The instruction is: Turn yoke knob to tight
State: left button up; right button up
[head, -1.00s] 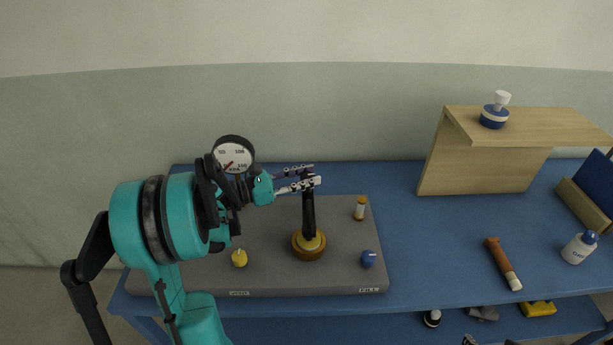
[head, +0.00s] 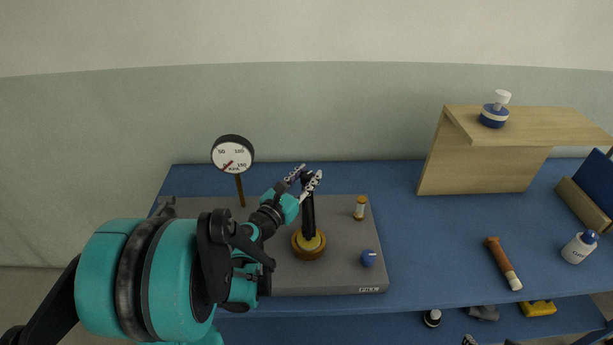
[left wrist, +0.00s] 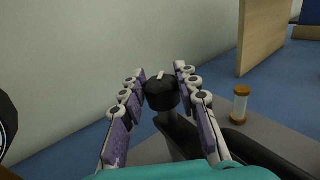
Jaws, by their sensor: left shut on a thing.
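The yoke knob is a black round cap with a white mark on top (left wrist: 161,91), at the head of a dark post (head: 308,215). The post rises from a round brass-and-wood foot (head: 309,246) on the grey base. My left gripper (head: 311,171) is shut on the knob, with one finger on each side, as the left wrist view (left wrist: 160,74) also shows. In that view the white mark runs nearly straight away from the camera, tilted slightly right. No wording for tight can be read. Part of my right gripper (head: 469,340) may show at the bottom edge, too little to judge.
A round gauge (head: 232,154) stands behind my left arm. A wooden shelf (head: 480,170), a brown-handled tool (head: 503,263) and a white bottle (head: 579,247) are to the right.

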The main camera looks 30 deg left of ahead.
dwell(0.5)
pick_arm(q)
jog(key=o, duration=1.2)
jog(key=shift+c, duration=0.2)
